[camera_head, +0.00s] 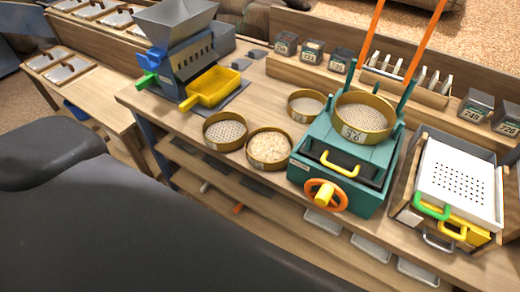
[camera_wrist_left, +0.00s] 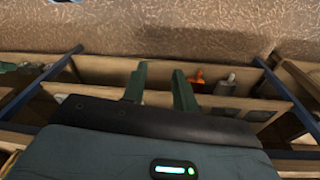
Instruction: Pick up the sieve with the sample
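The sieve with the sample (camera_head: 269,148) is a round brass-rimmed sieve filled with pale grains. It stands on the bench in the head view, just left of the teal machine. Beside it to the left is a sieve with a bare mesh (camera_head: 225,131), and behind it is another sieve (camera_head: 306,105). My left gripper (camera_wrist_left: 160,85) shows in the left wrist view with its two dark green fingers apart and nothing between them. It faces wooden shelving, and no sieve shows there. Neither gripper shows in the head view; my dark arm parts fill its lower left.
The teal machine (camera_head: 343,173) with an orange wheel carries a larger sieve (camera_head: 364,117) and two upright orange rods. A blue hopper machine (camera_head: 178,52) with a yellow pan (camera_head: 213,87) stands left. A white perforated tray (camera_head: 459,182) is at right. Lower shelves hold trays.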

